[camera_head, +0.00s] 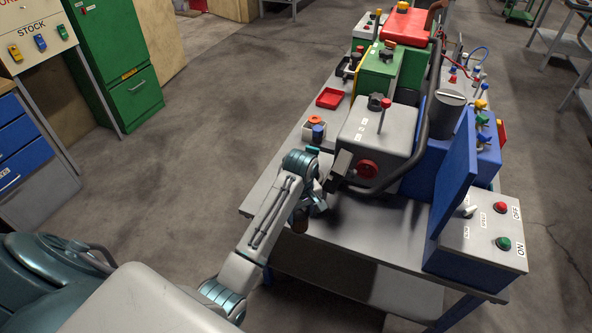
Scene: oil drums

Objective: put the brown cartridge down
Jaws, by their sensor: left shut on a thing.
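My left arm reaches from the bottom of the head view to the near left edge of the grey workbench (385,270). My left gripper (309,208) is shut on the brown cartridge (300,222), a small dark brown piece showing below the wrist. The wrist and fingers hide part of it. It shows in front of the bench's left edge; I cannot tell whether it touches the bench top. My right gripper is not in view.
A grey machine box with a red knob (368,169) stands just right of the gripper. A blue panel (455,172) and an ON/OFF control box (488,240) stand farther right. A red tray (330,97) lies behind. The bench's near part is clear.

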